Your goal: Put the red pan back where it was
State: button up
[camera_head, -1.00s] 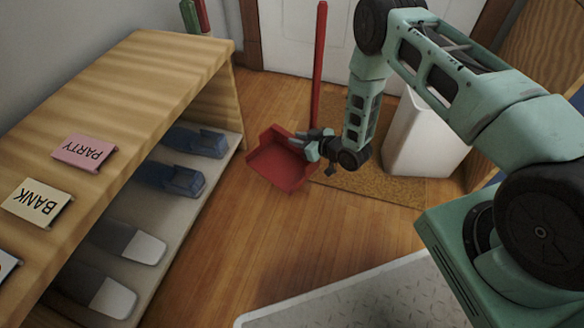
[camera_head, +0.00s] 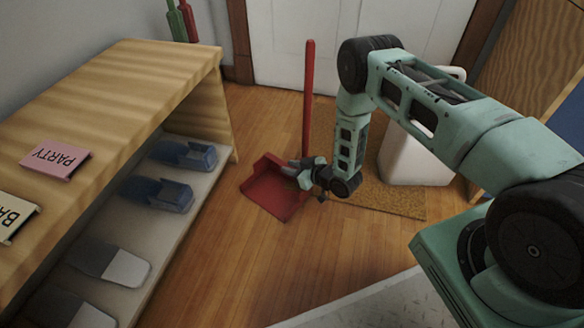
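The red pan (camera_head: 268,190) is a dustpan with a long upright red handle (camera_head: 309,95). It is near the floor in the middle of the view, in front of the white door. My gripper (camera_head: 300,172) is at the pan's right rear side, by the foot of the handle, and overlaps the pan in the view. The fingers are small and partly hidden against the pan, so I cannot tell whether they are closed on it. I also cannot tell whether the pan rests on the floor or hangs just above it.
A wooden shelf (camera_head: 150,75) with shoes (camera_head: 158,192) inside and cards on top stands at left. A white bin (camera_head: 420,155) stands on a brown mat (camera_head: 385,195) at right. Wooden floor (camera_head: 225,265) in front is clear.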

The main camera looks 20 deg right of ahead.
jog(key=o, duration=0.4)
jog(key=shift+c, duration=0.2)
